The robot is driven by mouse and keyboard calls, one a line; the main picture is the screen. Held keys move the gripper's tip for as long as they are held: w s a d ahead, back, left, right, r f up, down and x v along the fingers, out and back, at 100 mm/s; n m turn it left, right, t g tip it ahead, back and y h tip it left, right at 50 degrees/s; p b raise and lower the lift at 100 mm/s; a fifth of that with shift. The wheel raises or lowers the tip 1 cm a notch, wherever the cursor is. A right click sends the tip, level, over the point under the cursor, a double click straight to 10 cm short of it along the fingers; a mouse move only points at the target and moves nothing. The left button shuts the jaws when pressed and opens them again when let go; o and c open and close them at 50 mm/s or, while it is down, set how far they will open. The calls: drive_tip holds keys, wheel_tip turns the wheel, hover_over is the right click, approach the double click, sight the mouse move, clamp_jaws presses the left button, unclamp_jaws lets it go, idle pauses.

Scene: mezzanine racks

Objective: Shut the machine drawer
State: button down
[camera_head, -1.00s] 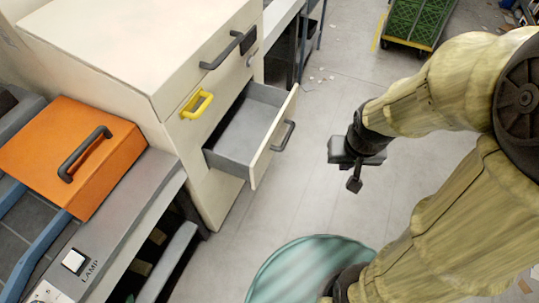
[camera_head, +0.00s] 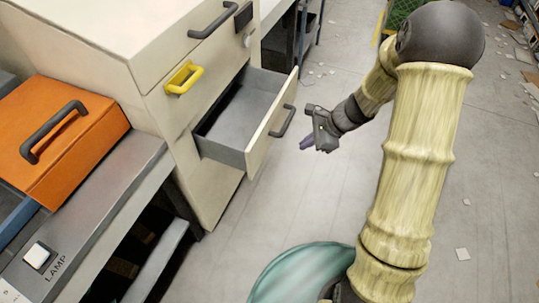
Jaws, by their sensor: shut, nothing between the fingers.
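The machine drawer (camera_head: 232,117) stands pulled out of the cream cabinet (camera_head: 211,187), and its grey inside looks empty. Its front panel (camera_head: 262,137) carries a dark handle (camera_head: 284,121) facing my arm. My gripper (camera_head: 308,143) is shut and empty, just to the right of the drawer front. It looks apart from the handle, though the exact gap is hard to judge. The fingers point left and down, towards the drawer front.
A yellow handle (camera_head: 184,78) and a dark upper handle (camera_head: 213,20) stick out from the cabinet. An orange box (camera_head: 75,150) sits at left on a grey bench marked LAMP (camera_head: 108,195). The floor (camera_head: 330,205) right of the drawer is mostly clear, with scattered scraps.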

drive_tip(key=w+f+m+t+y+b, duration=0.1)
drive_tip(key=w+f+m+y+b, duration=0.1)
drive_tip(key=w+f+m, duration=0.3)
wheel_tip(320, 180, down, 2)
drive_tip(key=shift+w+a+t, duration=0.3)
drive_tip(key=shift+w+a, duration=0.1)
drive_tip(key=shift+w, duration=0.2)
drive_tip(key=shift+f, duration=0.1)
approach(263, 147)
drive_tip(key=x, duration=0.5)
drive_tip(key=shift+s+b, duration=0.3)
drive_tip(key=shift+w+a, duration=0.15)
drive_tip(key=shift+a, duration=0.15)
drive_tip(key=shift+w, duration=0.1)
